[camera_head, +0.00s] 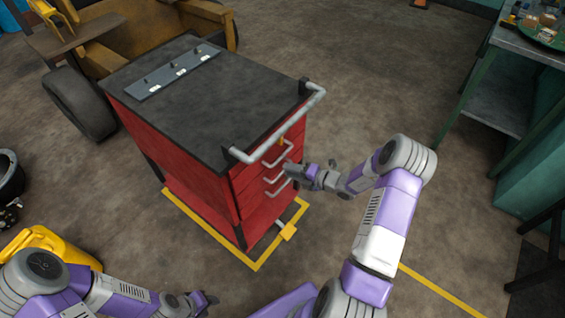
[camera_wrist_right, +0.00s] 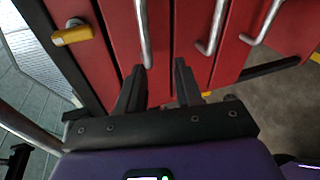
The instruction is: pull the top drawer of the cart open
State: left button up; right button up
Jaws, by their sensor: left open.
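The red cart (camera_head: 185,145) with a black top stands in the middle of the head view, its drawer fronts facing right. The top drawer's grey bar handle (camera_head: 279,154) is uppermost, just below a yellow latch (camera_head: 281,141). All drawers look shut. My right gripper (camera_head: 290,172) is in front of the drawer handles. In the right wrist view its two dark fingers are apart, and the top handle (camera_wrist_right: 143,30) ends by the left fingertip; I cannot tell whether they touch. My left gripper (camera_head: 208,300) is open and empty, low in the head view, away from the cart.
A grey push bar (camera_head: 290,118) juts from the cart's top edge above the drawers. Yellow floor lines (camera_head: 215,237) surround the cart. A green workbench (camera_head: 490,95) stands at right, a wheeled vehicle (camera_head: 85,95) behind left. Floor right of the cart is clear.

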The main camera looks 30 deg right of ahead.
aim_at(283, 155)
jog(key=w, duration=0.2)
jog(key=w+m+t+h+b, duration=0.1)
jog(key=w, duration=0.2)
jog(key=w+m+b, duration=0.1)
jog(key=w, duration=0.2)
jog(key=shift+d+f, duration=0.15)
jog(key=shift+d, duration=0.2)
jog(key=shift+s, duration=0.1)
grip_shut()
